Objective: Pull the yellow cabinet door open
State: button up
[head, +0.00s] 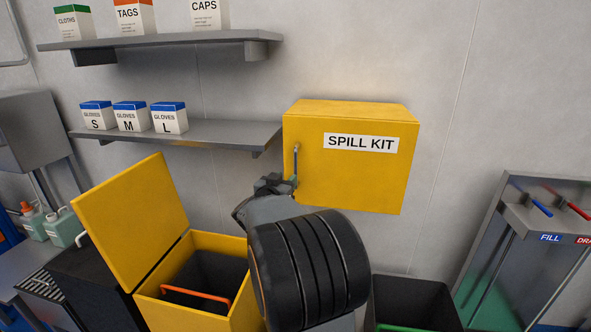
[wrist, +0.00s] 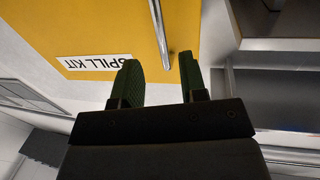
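The yellow cabinet (head: 350,115) labelled SPILL KIT hangs on the wall, and its door (head: 350,178) looks shut. A slim upright metal handle (head: 295,160) sits near the door's left edge. In the wrist view the door (wrist: 95,30) fills the upper left, with the handle (wrist: 161,35) running down from the top edge. My gripper (head: 277,181) is at the lower part of the handle. In the wrist view my gripper (wrist: 160,66) is open, and the handle's end shows in the gap between the fingers, apart from both. How deep it sits is unclear.
Shelves with glove boxes (head: 130,117) and other boxes (head: 135,16) are left of the cabinet. Below stand a yellow bin (head: 215,245) with its lid (head: 125,222) raised and a dark tub (head: 415,295). A FILL station (head: 560,205) is at the right. Bare wall lies right of the cabinet.

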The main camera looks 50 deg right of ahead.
aim_at(295, 170)
jog(key=x, duration=0.8)
jog(key=shift+p, duration=0.4)
grip_shut()
